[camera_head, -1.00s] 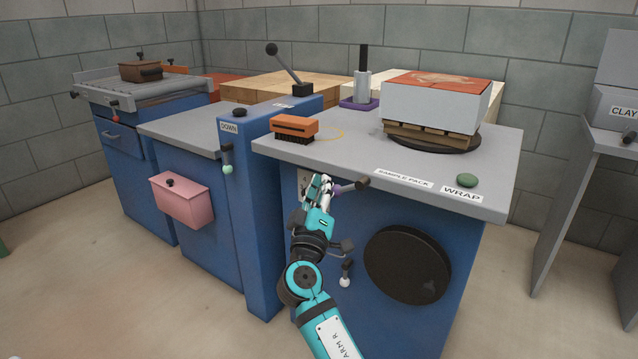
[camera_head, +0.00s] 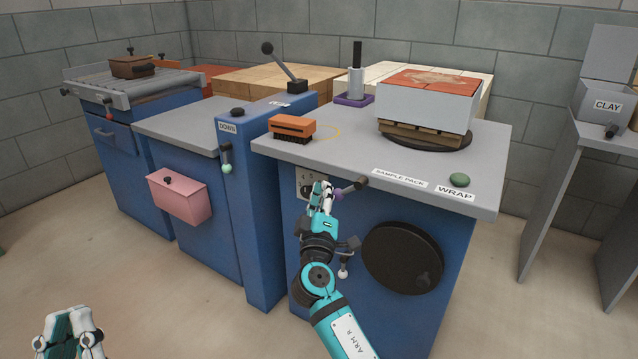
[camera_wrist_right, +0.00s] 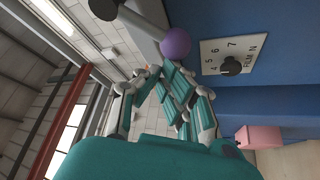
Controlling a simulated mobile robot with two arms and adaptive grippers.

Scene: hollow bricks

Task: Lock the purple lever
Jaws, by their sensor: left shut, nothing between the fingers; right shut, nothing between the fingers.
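The purple lever shows on the blue front of the right cabinet, just under the counter edge. In the right wrist view, the purple ball (camera_wrist_right: 175,43) is just beyond the fingertips, with the dark end at the top. My right gripper (camera_head: 322,187) is shut and empty, just left of the ball; I cannot tell whether they touch. My left gripper (camera_head: 72,322) is shut and empty at the lower left, far from the lever.
A numbered dial plate (camera_wrist_right: 228,55) with a black knob is on the panel beside the lever. A black round disc (camera_head: 403,257) is below right. The counter (camera_head: 350,160) overhangs the lever. A pink box (camera_head: 180,196) hangs on the left cabinet. Open floor lies in front.

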